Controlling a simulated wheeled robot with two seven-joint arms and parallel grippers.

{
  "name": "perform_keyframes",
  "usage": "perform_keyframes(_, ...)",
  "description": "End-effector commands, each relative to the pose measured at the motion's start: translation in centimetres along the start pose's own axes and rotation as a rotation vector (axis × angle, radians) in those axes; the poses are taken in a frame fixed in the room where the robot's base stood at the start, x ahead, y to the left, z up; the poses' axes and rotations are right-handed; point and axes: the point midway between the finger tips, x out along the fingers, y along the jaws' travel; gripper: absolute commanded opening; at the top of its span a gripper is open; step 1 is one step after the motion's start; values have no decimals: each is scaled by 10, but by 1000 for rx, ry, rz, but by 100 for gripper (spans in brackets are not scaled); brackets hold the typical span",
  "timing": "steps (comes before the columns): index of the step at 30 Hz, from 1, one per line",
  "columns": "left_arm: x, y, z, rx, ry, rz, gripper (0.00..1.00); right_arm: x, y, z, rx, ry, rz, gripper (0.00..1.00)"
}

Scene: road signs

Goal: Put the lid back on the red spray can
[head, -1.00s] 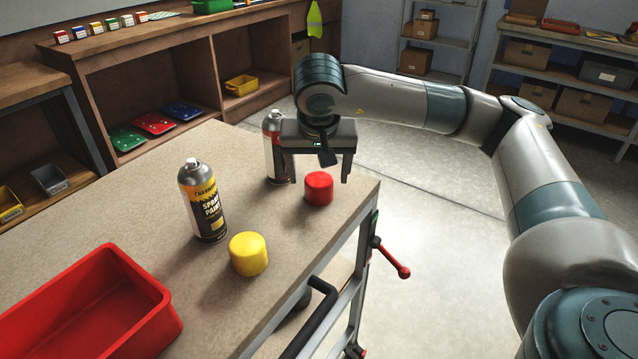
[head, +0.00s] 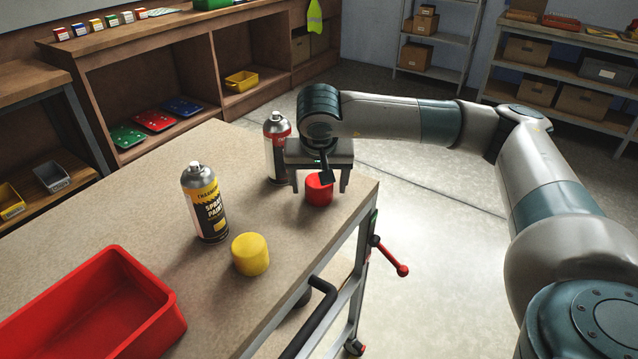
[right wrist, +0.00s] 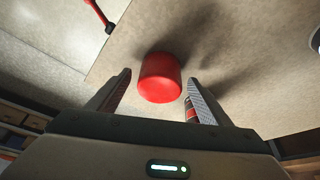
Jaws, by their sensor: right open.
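The red lid (head: 319,190) stands on the workbench near its far right corner. It also shows in the right wrist view (right wrist: 160,78), just beyond and between my fingertips. My right gripper (head: 319,188) is open above the lid, its fingers on either side of it. The red spray can (head: 275,150) stands upright without a lid just left of the gripper, partly hidden by it. A small part of it shows behind a finger in the right wrist view (right wrist: 190,108). My left gripper is not in view.
A yellow spray can (head: 206,203) stands nearer, uncapped, with a yellow lid (head: 250,254) beside it. A red bin (head: 95,305) is at the front left. The workbench (head: 225,150) has free room behind the cans. A red-knobbed handle (head: 390,257) sticks out from its right side.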

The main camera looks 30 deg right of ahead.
Motion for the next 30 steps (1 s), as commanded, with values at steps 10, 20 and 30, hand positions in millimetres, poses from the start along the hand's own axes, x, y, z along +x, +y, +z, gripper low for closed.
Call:
perform_keyframes(10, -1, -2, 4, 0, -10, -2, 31, 5, 0, 0, 0, 0, 0, 72)
perform_keyframes(20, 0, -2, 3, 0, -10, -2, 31, 5, 0, 0, 0, 0, 0, 46)
perform_keyframes(30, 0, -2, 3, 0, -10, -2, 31, 5, 0, 0, 0, 0, 0, 29)
